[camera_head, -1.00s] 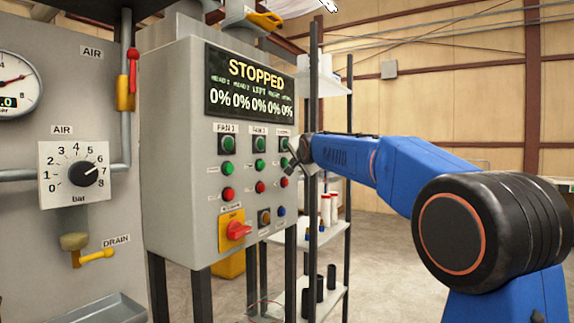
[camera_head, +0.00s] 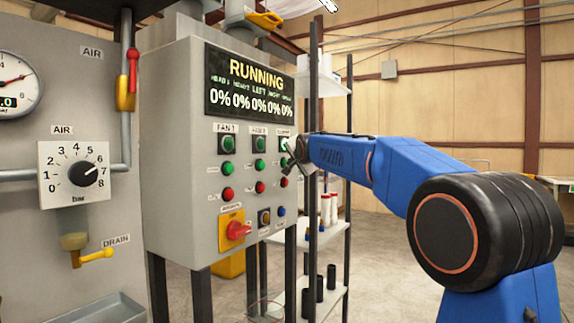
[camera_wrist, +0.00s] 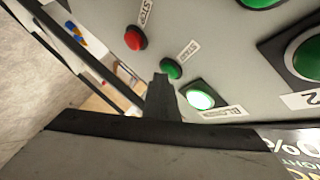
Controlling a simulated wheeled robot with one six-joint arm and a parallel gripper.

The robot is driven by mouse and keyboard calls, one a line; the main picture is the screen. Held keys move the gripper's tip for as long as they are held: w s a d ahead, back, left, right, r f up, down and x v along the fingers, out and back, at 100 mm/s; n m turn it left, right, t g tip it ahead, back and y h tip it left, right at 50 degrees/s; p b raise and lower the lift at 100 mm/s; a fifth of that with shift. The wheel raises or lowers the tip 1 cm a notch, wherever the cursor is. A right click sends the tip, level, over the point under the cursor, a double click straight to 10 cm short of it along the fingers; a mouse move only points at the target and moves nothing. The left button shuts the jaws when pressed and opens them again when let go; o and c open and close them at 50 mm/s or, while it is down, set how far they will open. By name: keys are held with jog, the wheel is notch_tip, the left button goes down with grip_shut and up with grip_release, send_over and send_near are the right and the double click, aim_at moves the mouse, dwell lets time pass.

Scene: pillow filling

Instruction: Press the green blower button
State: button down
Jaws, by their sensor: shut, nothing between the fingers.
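The green blower button (camera_wrist: 200,98) glows bright in the wrist view, in a dark square frame beside a label reading BLOWER. In the head view the blower button (camera_head: 284,145) is at the top right of the control panel (camera_head: 175,130), partly beside my gripper (camera_head: 289,163). In the wrist view my gripper (camera_wrist: 161,80) is shut and empty. Its tip appears just beside the blower button and near the smaller green start button (camera_wrist: 172,69). Whether it touches the panel cannot be told. The panel display (camera_head: 252,85) reads RUNNING with several 0% values.
A red stop button (camera_wrist: 135,38) and other large green buttons (camera_wrist: 308,58) are close by on the panel. A dark-framed shelf (camera_head: 348,200) stands behind the panel. Open floor lies to the right.

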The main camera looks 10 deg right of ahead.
dwell(0.3)
jog(key=shift+s+d, duration=0.65)
jog(key=s+d, duration=0.1)
jog(key=d, duration=0.1)
jog(key=s+d, duration=0.1)
jog(key=s, duration=0.1)
jog(key=shift+s+d, duration=0.2)
jog(key=shift+d, duration=0.15)
dwell(0.7)
jog(key=s+f+n+g, duration=0.3)
jog(key=s+f, duration=1.1)
jog(key=s, duration=0.5)
jog(key=s+f+n+g, duration=0.4)
jog(key=s+f, duration=1)
jog(key=s, duration=0.5)
jog(key=s+d+f+n+g, duration=0.1)
jog(key=s+f+n+g, duration=0.2)
jog(key=s+f, duration=1.1)
jog(key=s+n, duration=0.1)
jog(key=s, duration=0.4)
jog(key=shift+s+f+g+h, duration=0.3)
jog(key=shift+s+f, duration=0.1)
